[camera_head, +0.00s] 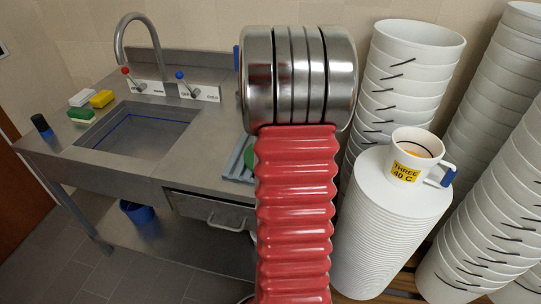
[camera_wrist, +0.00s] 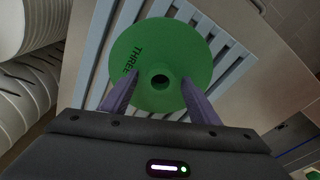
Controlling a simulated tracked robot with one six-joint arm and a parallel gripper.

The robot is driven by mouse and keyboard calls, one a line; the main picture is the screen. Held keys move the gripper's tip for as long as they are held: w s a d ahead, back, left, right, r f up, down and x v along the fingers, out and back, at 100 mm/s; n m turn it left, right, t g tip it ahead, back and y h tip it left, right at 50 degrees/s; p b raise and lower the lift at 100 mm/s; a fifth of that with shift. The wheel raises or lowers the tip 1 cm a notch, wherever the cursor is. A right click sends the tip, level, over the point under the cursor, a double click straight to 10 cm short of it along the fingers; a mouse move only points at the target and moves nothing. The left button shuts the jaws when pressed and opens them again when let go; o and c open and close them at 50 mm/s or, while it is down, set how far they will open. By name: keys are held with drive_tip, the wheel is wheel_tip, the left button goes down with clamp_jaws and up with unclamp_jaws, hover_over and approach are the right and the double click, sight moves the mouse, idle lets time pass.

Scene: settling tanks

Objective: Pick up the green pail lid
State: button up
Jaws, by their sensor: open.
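Whether the fingers touch the lid is unclear. In the head view my red and steel arm hides most of the lid, leaving a green sliver (camera_head: 249,157) beside the rack (camera_head: 236,163).
A steel sink (camera_head: 140,135) with a tap stands at the left, with sponges (camera_head: 101,98) on its edge. Tall stacks of white pails (camera_head: 405,60) stand at the right. A white mug (camera_head: 418,150) marked "THREE 40 C" sits on a stack of white lids (camera_head: 390,220).

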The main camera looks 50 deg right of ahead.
drive_tip(key=shift+c, duration=0.3)
drive_tip(key=c, duration=1.1)
wheel_tip(320, 180, up, 10)
idle(0.6)
